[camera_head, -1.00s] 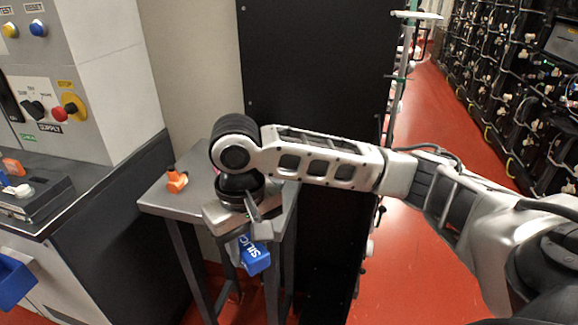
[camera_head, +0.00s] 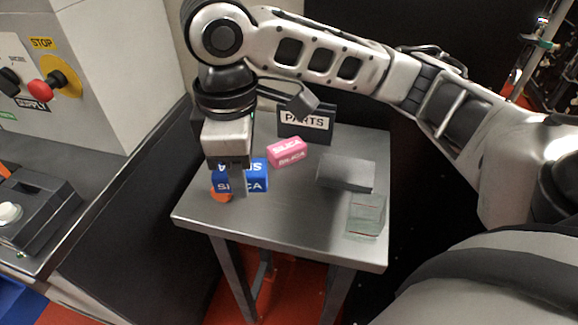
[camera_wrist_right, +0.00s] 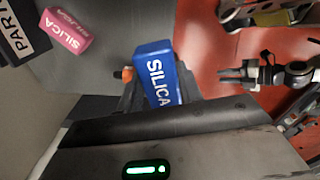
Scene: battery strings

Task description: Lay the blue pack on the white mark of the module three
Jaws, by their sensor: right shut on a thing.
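The blue pack (camera_head: 256,180), lettered SILICA in white, is in my right gripper (camera_head: 231,178), over the left part of the small grey table. In the right wrist view the blue pack (camera_wrist_right: 157,75) sits between the two dark fingers of the right gripper (camera_wrist_right: 160,88), which is shut on it. The fingers cover part of the pack in the head view. I cannot tell how far it is above the tabletop. Module three and its white mark are not recognisable in these views.
The grey table (camera_head: 270,238) bears a pink pack (camera_head: 287,152), a PARTS sign (camera_head: 305,121), a grey block (camera_head: 345,173) and a clear block (camera_head: 366,216). An orange thing (camera_head: 220,190) is partly hidden by the blue pack. A cabinet (camera_head: 110,75) stands left.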

